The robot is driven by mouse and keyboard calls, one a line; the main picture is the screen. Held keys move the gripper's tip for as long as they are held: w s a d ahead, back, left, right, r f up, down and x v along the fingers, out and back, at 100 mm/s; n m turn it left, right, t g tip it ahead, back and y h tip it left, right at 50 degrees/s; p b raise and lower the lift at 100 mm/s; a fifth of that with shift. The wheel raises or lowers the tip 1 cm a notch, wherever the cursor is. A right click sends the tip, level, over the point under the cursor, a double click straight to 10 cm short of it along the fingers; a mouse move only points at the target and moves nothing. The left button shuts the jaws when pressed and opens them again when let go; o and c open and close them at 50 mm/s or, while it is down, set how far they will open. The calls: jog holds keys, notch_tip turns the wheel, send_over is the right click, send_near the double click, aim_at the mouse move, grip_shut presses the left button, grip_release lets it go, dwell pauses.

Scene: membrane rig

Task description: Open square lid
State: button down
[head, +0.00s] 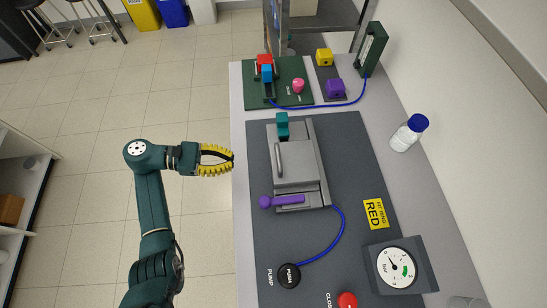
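The grey square lid (299,158) lies flat and closed on a metal box on the dark board. A curved bar handle (279,160) runs along its left side. A teal block (282,124) sits at the far edge of the box. A purple lever (283,201) lies across its near edge, its round knob pointing left. My gripper (232,158) has yellow ribbed fingers and hangs left of the table edge, apart from the lid and pointing right at it. Its fingertips look close together, but I cannot tell whether they meet. Nothing shows between the fingers.
A blue hose (340,232) runs from the box to a black PUMP button (289,275). A gauge (396,268), a red button (347,300) and a yellow sign (376,213) are nearby. A green panel (300,77) lies behind.

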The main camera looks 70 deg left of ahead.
jog(key=s+f+y, duration=0.1)
jog(key=s, duration=0.2)
send_near(294, 160)
jog(key=shift+w+f+n+b, duration=0.3)
jog(key=shift+w+f+n, duration=0.1)
jog(key=shift+w, duration=0.35)
jog(key=shift+w+r, duration=0.35)
jog(key=shift+w, duration=0.15)
jog(key=shift+r, duration=0.1)
